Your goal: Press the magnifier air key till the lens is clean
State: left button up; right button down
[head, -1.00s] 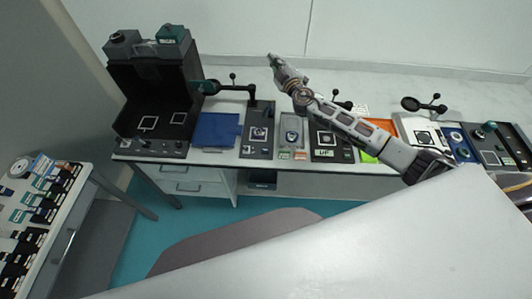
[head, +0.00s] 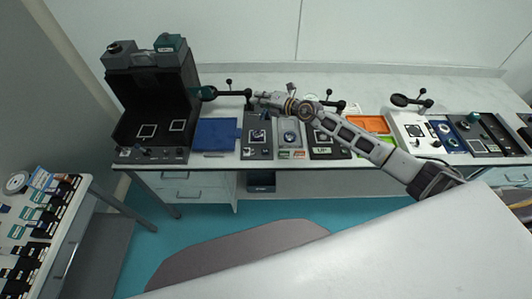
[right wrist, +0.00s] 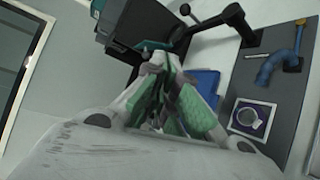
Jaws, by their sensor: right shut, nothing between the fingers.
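A magnifier with a dark teal lens head (head: 206,93) stands on a black jointed arm above a dark station base (head: 257,151) in the head view. The lens head also shows in the right wrist view (right wrist: 160,46), with the station base (right wrist: 284,88) at right. That base carries a bent blue piece (right wrist: 282,62) and a framed square (right wrist: 249,119). My right gripper (head: 259,99) is shut and empty, beside the magnifier's post and right of the lens. Its fingers (right wrist: 172,72) point toward the lens, apart from it as far as I can tell. I cannot single out the air key or judge the lens's cleanliness.
A black booth (head: 150,90) and a blue mat (head: 215,134) stand left of the station. Right of it are a grey tray (head: 291,150), a station marked UP (head: 322,151), an orange tray (head: 375,124) and another magnifier (head: 401,100). A side table (head: 82,190) stands at left.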

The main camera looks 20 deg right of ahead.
jog(key=s+d+f+n+g+h, duration=0.1)
jog(key=s+f+n+g+h, duration=0.1)
jog(key=s+f+n+g, duration=0.4)
notch_tip(320, 180, down, 4)
jog(key=shift+s+f+n, duration=0.15)
jog(key=shift+s+n, duration=0.45)
jog(key=shift+n, duration=0.3)
jog(key=shift+f, duration=0.2)
jog(key=b, duration=0.5)
send_over(266, 149)
jog(key=shift+f, duration=2.85)
jog(key=shift+f+b, duration=0.85)
jog(key=shift+f, duration=0.5)
